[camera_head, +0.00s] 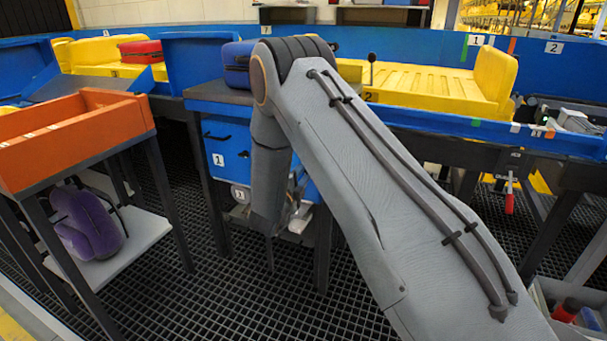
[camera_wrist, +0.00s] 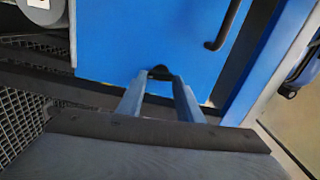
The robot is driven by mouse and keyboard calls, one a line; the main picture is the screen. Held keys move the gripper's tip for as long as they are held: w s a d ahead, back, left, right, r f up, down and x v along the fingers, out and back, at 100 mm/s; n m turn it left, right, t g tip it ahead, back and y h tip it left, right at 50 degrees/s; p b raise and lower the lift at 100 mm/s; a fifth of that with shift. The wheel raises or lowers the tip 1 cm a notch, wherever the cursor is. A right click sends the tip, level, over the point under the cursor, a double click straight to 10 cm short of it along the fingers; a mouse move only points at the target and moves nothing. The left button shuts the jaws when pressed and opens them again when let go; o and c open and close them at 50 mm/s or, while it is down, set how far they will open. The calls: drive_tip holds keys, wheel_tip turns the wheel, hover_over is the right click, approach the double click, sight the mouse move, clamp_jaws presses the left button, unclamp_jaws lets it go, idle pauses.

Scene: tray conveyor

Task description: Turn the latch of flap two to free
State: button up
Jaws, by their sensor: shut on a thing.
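In the wrist view my gripper (camera_wrist: 160,82) has its fingers close together around a small dark knob-like part (camera_wrist: 160,72), apparently the latch. It sits low on a blue panel (camera_wrist: 130,35); the panel's number is not visible there. A black bar handle (camera_wrist: 224,24) is on the panel to the right of the gripper. The fingers hide most of the latch, so its turn position cannot be told. In the head view a blue front (camera_head: 228,145) with a numbered label is under the dark table, left of my arm.
An orange tray stand (camera_head: 75,138) with a purple bag (camera_head: 85,222) on its lower shelf stands at the left. A yellow tray (camera_head: 430,82) lies on the blue-sided conveyor behind. A red-handled lever (camera_head: 509,195) hangs at the right. Dark table legs stand close to my arm.

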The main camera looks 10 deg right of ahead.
drive_tip(key=shift+a+m, duration=0.1)
drive_tip(key=shift+m, duration=0.6)
drive_tip(key=o, duration=1)
drive_tip(key=shift+o, duration=0.4)
drive_tip(key=v, duration=0.7)
drive_tip(key=shift+s+a+p, duration=0.2)
drive_tip(key=shift+s+p, duration=0.05)
drive_tip(key=shift+p, duration=0.05)
